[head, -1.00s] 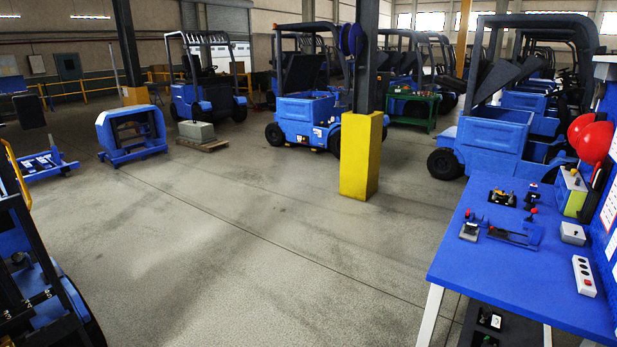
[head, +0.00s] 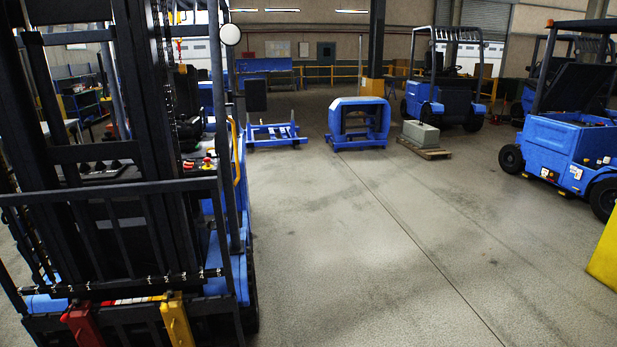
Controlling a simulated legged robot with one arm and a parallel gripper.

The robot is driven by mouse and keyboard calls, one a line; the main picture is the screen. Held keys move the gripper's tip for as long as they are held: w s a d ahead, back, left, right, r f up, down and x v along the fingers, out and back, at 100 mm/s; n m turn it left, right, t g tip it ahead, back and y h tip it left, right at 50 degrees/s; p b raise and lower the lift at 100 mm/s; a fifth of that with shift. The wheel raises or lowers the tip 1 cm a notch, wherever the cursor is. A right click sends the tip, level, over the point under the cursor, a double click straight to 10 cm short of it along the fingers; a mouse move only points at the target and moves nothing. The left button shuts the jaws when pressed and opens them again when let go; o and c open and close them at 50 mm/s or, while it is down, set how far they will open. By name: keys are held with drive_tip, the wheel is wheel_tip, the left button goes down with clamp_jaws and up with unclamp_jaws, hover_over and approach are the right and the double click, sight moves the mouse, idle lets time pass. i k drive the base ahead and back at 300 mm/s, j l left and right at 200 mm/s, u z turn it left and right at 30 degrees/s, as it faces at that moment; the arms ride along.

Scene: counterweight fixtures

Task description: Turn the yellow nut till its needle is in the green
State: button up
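I cannot make out a yellow nut, a needle or a green zone in the head view. A forklift (head: 128,190) with a dark mast and blue body stands close at the left. At its lower front are a yellow upright part (head: 176,322) and a red one (head: 82,325), both cut off by the bottom edge. A small red and yellow knob (head: 208,163) shows behind its bars; its details are too small to tell. My gripper is not in view.
Open concrete floor (head: 380,260) lies in the middle and right. A blue frame (head: 358,124), a low blue cart (head: 273,133) and a grey block (head: 421,135) on a pallet stand farther back. A blue truck (head: 570,140) and a yellow post base (head: 607,255) are at the right.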

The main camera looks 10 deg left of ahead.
sight(183, 68)
drive_tip(key=i+j+u, duration=0.1)
drive_tip(key=i+u, duration=0.35)
drive_tip(key=i, duration=0.45)
drive_tip(key=i+l+u, duration=0.2)
drive_tip(key=i+u, duration=0.25)
drive_tip(key=i, duration=0.45)
drive_tip(key=i+j+u, duration=0.15)
drive_tip(key=i+u, duration=0.25)
drive_tip(key=i, duration=0.35)
drive_tip(key=i+l+u, duration=0.1)
drive_tip(key=i+u, duration=0.25)
drive_tip(key=i, duration=0.4)
drive_tip(key=i+j+u, duration=0.15)
drive_tip(key=k+j, duration=0.05)
drive_tip(key=j, duration=0.05)
